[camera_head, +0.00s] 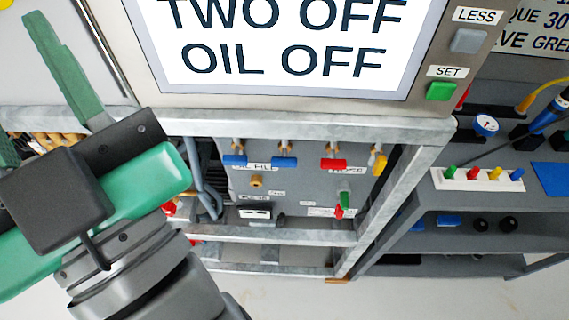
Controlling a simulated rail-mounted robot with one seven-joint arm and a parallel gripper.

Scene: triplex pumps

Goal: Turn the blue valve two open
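Two blue valve handles hang in a row on the grey panel below the screen, a left one (235,160) and a right one (284,162). I cannot tell from the small labels which is valve two. The large screen (275,75) reads "TWO OFF" and "OIL OFF". My gripper (27,95) is at the upper left, close to the camera, with its green fingers apart and nothing seen between them. One finger is mostly cut off by the left edge. The gripper is well left of the blue handles and not touching them.
A red handle (333,164) and a yellow handle (379,162) share the row. A red and green handle (342,204) sits lower. A metal frame bar (300,128) runs above the valves. At right, a dark bench (470,205) holds small colored knobs. The pale floor is clear below.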

